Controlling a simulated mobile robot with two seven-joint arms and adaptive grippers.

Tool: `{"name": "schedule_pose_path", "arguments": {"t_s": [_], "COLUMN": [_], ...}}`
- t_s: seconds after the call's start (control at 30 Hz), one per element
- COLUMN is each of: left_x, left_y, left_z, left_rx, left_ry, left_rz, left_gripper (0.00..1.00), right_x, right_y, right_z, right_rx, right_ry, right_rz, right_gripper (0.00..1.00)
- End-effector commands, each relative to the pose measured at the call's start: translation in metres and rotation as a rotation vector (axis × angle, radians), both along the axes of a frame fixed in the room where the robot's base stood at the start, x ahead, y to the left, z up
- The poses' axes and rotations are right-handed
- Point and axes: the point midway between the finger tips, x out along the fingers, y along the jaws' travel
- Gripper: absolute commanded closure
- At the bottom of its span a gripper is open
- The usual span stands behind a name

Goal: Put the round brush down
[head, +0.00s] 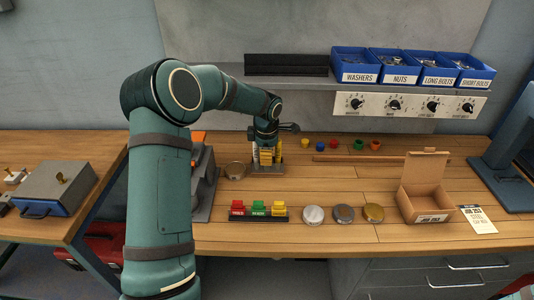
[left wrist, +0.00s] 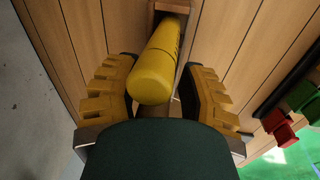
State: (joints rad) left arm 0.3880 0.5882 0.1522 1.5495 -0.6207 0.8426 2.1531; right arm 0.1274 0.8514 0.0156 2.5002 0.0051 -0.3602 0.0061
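In the left wrist view the two fingers of the left gripper (left wrist: 159,88) stand apart, on either side of a yellow round-ended cylinder (left wrist: 153,84). Whether the pads touch the cylinder is not clear. No bristles show, so I cannot tell whether this cylinder is the round brush. A brown piece behind its near end is partly hidden. My right gripper is not in view.
Red, green and yellow blocks (head: 258,209), several round lids (head: 314,215) and an open cardboard box (head: 427,187) line the bench's front. Blue bins (head: 354,66) sit on the shelf.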

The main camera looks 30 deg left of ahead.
Motion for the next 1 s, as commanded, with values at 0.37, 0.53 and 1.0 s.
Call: {"name": "schedule_pose_path", "arguments": {"t_s": [0.37, 0.53, 1.0], "left_x": [0.000, -0.003, -0.015], "left_y": [0.000, -0.002, -0.009], "left_z": [0.006, 0.035, 0.115], "left_rx": [0.000, 0.003, 0.001], "left_ry": [0.000, -0.004, -0.002], "left_rz": [0.000, -0.001, -0.001], "left_gripper": [0.61, 0.61, 0.61], "right_x": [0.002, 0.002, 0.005], "right_y": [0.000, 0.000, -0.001], "right_z": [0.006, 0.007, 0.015], "right_rx": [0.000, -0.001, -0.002], "right_ry": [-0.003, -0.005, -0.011], "right_rz": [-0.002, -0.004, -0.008], "right_gripper": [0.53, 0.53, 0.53]}}
